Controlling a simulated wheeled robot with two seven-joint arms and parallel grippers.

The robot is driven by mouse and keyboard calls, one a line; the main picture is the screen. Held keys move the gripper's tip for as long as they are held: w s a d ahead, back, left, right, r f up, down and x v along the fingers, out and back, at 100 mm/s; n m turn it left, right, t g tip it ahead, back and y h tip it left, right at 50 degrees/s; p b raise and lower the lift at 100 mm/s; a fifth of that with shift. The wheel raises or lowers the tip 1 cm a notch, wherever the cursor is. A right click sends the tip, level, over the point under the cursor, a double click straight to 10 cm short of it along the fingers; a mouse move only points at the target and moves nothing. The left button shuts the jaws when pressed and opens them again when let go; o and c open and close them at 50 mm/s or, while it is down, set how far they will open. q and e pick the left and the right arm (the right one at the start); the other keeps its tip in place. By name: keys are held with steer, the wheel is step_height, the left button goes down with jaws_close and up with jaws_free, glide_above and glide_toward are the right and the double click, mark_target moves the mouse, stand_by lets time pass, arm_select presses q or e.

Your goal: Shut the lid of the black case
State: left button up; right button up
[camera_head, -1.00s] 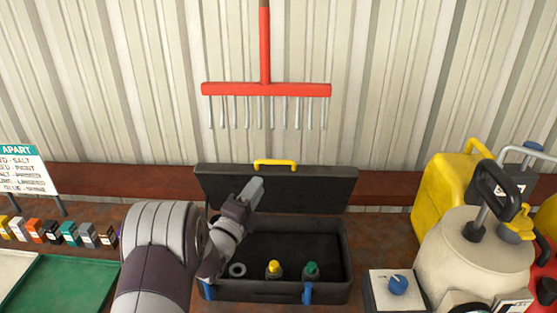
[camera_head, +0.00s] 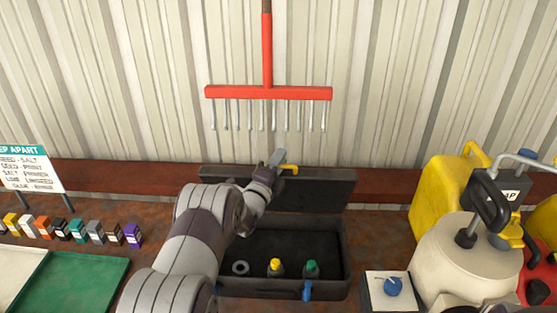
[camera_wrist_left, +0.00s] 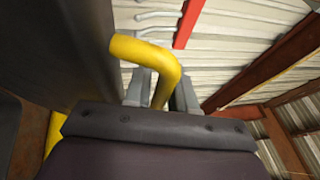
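The black case (camera_head: 225,291) sits on the bench with its lid (camera_head: 325,193) raised and leaning back toward the wall. A yellow handle (camera_head: 290,168) is on the lid's upper edge and shows large in the left wrist view (camera_wrist_left: 150,56). My left gripper (camera_head: 277,157) is at the handle, above the open case. In the left wrist view, its fingers (camera_wrist_left: 163,92) flank the handle's bar, and the palm hides part of it. I cannot tell whether they are closed on it. My right gripper is not in view.
A grey ring (camera_head: 240,268), a yellow-capped bottle (camera_head: 275,267) and a green-capped bottle (camera_head: 312,269) are in the case. A red rake (camera_head: 268,93) hangs above. A switch box (camera_head: 392,290) and a cream tank (camera_head: 460,255) stand right; small boxes (camera_head: 77,231) and a green tray (camera_head: 75,283) are left.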

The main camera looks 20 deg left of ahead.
arm_select(q)
jaws_close()
steer(key=shift+s+d+f+b, duration=0.1)
steer(key=shift+s+f+b, duration=0.1)
steer(key=shift+b, duration=0.1)
steer(key=s+d+f+m+t+h+b, duration=0.1)
steer(key=s+f+b, duration=0.4)
steer(key=b, duration=0.5)
steer(key=s+d+f+m+t+h+b, duration=0.1)
steer(key=s+d+f+b, duration=0.3)
steer(key=s+b, duration=0.4)
steer(key=shift+s+f+m+t+b, duration=0.35)
steer(key=shift+f+t+b, duration=0.45)
steer(key=shift+b, duration=0.65)
jaws_free()
steer(key=shift+r, duration=0.1)
steer(key=shift+s, duration=0.15)
